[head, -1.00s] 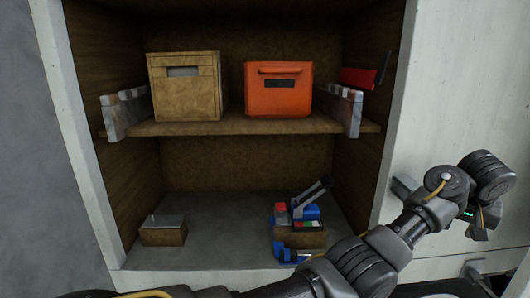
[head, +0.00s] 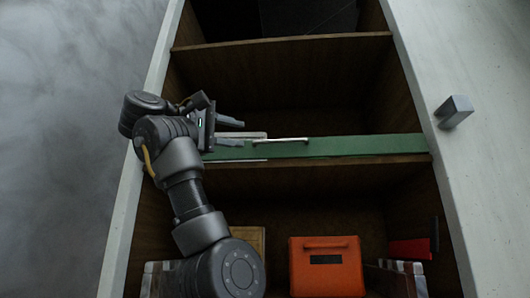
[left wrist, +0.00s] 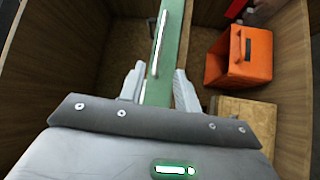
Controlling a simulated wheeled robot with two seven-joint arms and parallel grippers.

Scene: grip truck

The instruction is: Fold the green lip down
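The green lip (head: 350,145) is a long narrow board across the front of a cabinet shelf, standing upright at the shelf edge. A thin pale metal bar (head: 281,140) runs along part of it. My left gripper (head: 232,133) is at the lip's left end, its fingers apart and pointing right. In the left wrist view the open fingers (left wrist: 159,85) lie on either side of the green lip (left wrist: 167,50); I cannot tell whether they touch it. Part of the lip's left end is hidden behind the gripper. My right gripper is not in view.
Below the lip, an orange bin (head: 327,268) and a tan box (head: 250,240), partly hidden by my arm, sit on a lower shelf. A red object (head: 409,249) is at the right. Cabinet side walls bound the space. A grey block handle (head: 455,111) sticks out on the right.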

